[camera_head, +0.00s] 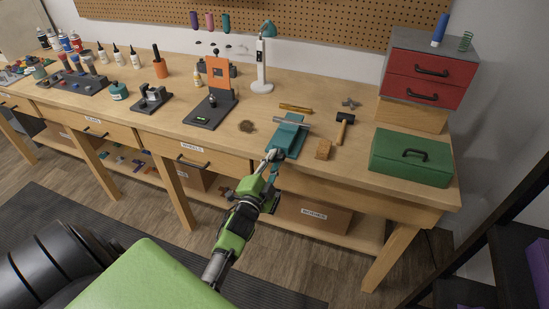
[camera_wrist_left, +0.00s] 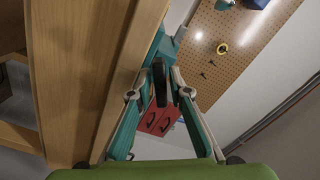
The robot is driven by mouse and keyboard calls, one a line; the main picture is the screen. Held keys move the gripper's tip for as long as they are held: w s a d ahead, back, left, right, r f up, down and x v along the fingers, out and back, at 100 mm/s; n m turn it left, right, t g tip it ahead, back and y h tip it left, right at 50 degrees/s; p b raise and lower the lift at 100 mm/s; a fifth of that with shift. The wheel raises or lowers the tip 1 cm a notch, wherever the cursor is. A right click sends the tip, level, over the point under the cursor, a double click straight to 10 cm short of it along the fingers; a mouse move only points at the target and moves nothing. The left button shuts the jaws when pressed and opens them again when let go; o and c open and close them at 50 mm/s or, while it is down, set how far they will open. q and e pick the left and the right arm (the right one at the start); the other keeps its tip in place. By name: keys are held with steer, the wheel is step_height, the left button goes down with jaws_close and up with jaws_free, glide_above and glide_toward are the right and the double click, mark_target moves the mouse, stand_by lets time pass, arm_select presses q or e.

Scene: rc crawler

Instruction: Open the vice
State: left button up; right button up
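The teal vice (camera_head: 287,139) is mounted at the front edge of the workbench, with a grey bar lying across its top. My left gripper (camera_head: 272,157) is at the vice's front end, just off the bench edge. In the left wrist view, part of the teal vice (camera_wrist_left: 163,47) shows beyond the fingers. A dark upright bar, seemingly the vice handle (camera_wrist_left: 159,84), stands between the fingertips of my left gripper (camera_wrist_left: 162,80). The fingers look slightly apart around it; contact is not clear. The jaw gap is hard to make out. My right gripper is not in view.
A black stand with an orange panel (camera_head: 220,73) is to the left. Drawers and a shelf are below.

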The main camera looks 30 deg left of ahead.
arm_select(q)
steer(key=shift+w, duration=0.25)
